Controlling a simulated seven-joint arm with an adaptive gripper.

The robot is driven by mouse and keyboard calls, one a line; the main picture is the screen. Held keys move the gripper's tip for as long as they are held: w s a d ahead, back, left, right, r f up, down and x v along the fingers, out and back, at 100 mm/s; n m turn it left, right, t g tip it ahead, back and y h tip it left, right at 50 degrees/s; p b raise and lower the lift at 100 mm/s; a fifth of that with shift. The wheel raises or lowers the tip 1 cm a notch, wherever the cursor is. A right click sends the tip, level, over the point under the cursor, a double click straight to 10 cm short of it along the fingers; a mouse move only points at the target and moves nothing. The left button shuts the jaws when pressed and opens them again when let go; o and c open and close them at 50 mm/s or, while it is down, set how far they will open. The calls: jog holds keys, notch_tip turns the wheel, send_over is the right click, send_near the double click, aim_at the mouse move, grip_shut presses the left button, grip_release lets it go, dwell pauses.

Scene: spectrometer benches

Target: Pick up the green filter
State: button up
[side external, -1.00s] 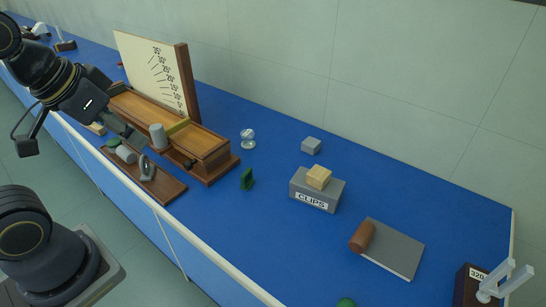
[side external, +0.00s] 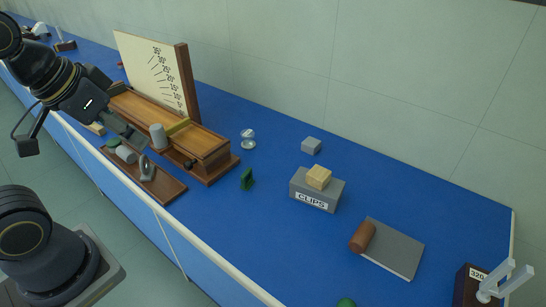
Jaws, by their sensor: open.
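Several green things show, and I cannot tell for sure which is the green filter. A small flat green piece (side external: 113,143) lies at the back left of a low wooden tray (side external: 169,190), beside a grey cylinder (side external: 126,154). A dark green upright piece (side external: 247,180) stands alone on the blue bench top. A rounded green object (side external: 346,302) is cut off by the bottom edge. My gripper (side external: 134,141) is open above the tray, close to the flat green piece and the cylinder. Its fingertips are small and partly hard to make out.
A wooden bench instrument (side external: 210,152) with a tall scale board (side external: 150,68) stands right behind my gripper. A ring-shaped holder (side external: 147,168) stands on the tray.

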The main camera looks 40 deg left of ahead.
notch_tip(320, 180, up, 4)
jog(key=w+n, duration=0.1)
jog(key=w, duration=0.2)
jog(key=n+g, duration=0.1)
jog(key=g, duration=0.4)
send_over(246, 172)
notch_tip(246, 172, down, 12)
jog(key=shift+g, duration=0.3)
jog(key=f, duration=1.4)
jog(key=shift+s+d+f, duration=0.1)
jog(key=shift+d+f, duration=0.1)
notch_tip(246, 172, down, 6)
jog(key=shift+a+r, duration=0.15)
